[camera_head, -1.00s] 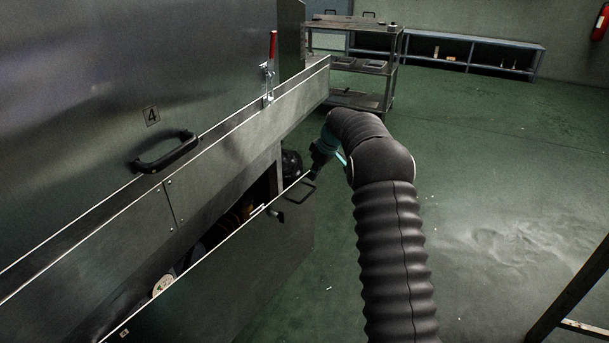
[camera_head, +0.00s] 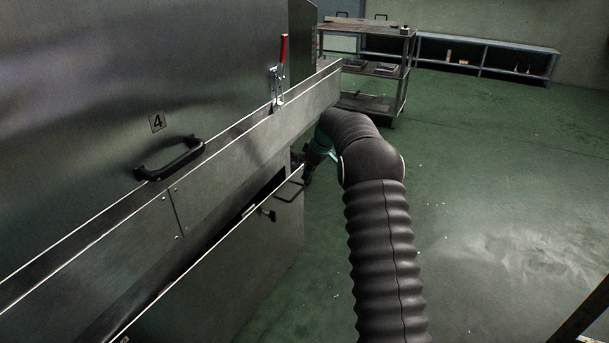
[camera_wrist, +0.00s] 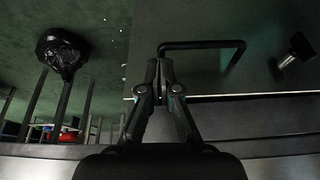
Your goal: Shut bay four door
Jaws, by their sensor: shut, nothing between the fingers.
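The bay four door (camera_head: 240,265) is a grey metal panel low on the dryer, below the number 4 plate (camera_head: 157,122). It stands ajar, with a narrow dark gap between its top edge and the housing. A thin wire handle (camera_head: 289,191) and a small dark latch (camera_head: 268,214) are on its face near the far end. My gripper (camera_wrist: 158,66) is shut and empty, its tips at one end of the door handle (camera_wrist: 203,44) in the wrist view; I cannot tell if they touch. In the head view my arm partly hides the gripper.
A black bar handle (camera_head: 170,160) and a red-handled clamp (camera_head: 280,70) sit on the dryer above. A long metal ledge (camera_head: 250,130) overhangs the door. A metal cart (camera_head: 372,103) stands beyond my arm.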

